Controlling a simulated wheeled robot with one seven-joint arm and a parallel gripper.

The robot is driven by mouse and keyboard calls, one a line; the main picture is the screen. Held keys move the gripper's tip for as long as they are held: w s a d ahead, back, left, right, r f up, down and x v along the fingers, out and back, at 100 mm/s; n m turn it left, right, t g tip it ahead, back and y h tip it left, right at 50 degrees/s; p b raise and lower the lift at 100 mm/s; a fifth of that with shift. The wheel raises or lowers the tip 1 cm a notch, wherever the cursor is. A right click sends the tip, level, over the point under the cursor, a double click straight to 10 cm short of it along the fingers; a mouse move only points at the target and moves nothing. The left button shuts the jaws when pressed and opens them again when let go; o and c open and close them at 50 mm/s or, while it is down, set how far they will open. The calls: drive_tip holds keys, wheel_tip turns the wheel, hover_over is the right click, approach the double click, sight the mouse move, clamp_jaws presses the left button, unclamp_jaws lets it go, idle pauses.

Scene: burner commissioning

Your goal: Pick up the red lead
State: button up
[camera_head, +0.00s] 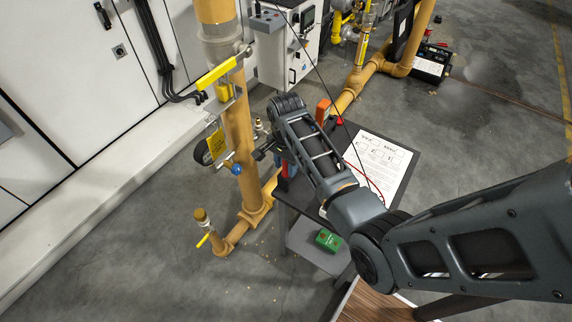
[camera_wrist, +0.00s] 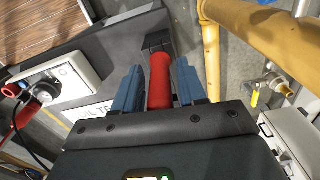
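The red lead's handle (camera_wrist: 160,80) shows in the wrist view as a red cylinder, with its far end at a black block (camera_wrist: 158,42). My gripper (camera_wrist: 158,72) has its two blue fingers on either side of the handle. Narrow gaps seem to show between fingers and handle, so I see it as open around it. My arm hides much of that spot.
A printed sheet (camera_head: 375,168) lies on the dark table (camera_head: 408,150). A green box (camera_head: 328,240) sits in front. Yellow pipework (camera_head: 241,150) stands close at the left. The wrist view shows a white dial box (camera_wrist: 68,82) with red and blue connectors.

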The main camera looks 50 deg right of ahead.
clamp_jaws()
